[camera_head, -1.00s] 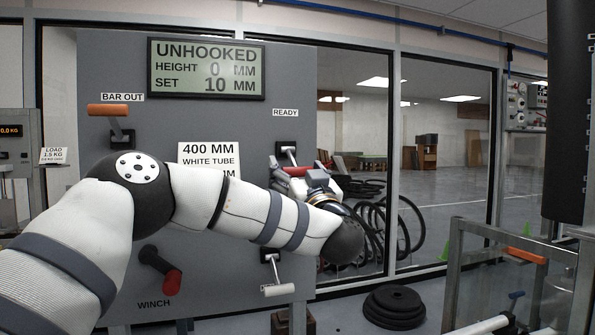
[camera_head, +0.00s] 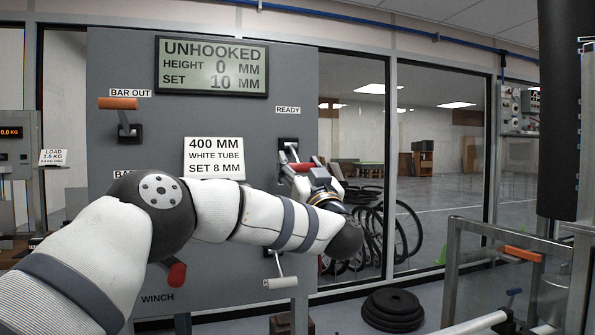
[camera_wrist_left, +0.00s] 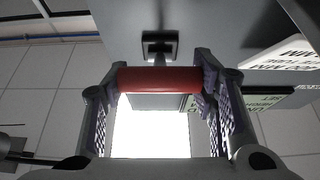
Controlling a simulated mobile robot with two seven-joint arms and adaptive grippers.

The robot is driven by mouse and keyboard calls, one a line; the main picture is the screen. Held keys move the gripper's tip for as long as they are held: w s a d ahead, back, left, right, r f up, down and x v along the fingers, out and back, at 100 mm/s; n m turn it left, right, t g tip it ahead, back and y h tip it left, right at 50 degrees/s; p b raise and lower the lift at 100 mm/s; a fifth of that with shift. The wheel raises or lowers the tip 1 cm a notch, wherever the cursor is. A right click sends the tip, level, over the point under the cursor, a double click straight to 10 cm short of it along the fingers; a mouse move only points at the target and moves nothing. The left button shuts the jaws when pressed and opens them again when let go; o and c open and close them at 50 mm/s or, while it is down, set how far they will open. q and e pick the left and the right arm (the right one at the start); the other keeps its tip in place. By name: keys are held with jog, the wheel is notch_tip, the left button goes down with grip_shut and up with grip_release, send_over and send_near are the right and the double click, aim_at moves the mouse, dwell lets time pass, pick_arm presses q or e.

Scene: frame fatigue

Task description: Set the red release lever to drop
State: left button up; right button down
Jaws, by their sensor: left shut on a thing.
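The red release lever (camera_head: 302,167) sits on the right part of the grey panel, under the READY label (camera_head: 288,110). Its metal arm comes out of a dark slotted mount and slopes down to the red grip. My left gripper (camera_head: 291,175) is at this grip, partly hidden by its own wrist. In the left wrist view the red grip (camera_wrist_left: 159,79) lies crosswise between the two fingertips of my left gripper (camera_wrist_left: 160,92), which is shut on it. Lettering below READY is hidden by my arm. My right gripper is not in view.
The panel also has an orange-handled BAR OUT lever (camera_head: 119,104), a winch crank with a red knob (camera_head: 176,274) and a white-handled lever (camera_head: 281,283) below my forearm. The display (camera_head: 212,66) reads UNHOOKED, height 0, set 10. Black plates (camera_head: 393,309) lie on the floor.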

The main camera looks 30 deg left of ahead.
pick_arm(q)
jog(key=shift+f, duration=0.2)
jog(key=o, duration=1.7)
jog(key=shift+r, duration=0.1)
jog(key=v, duration=1.2)
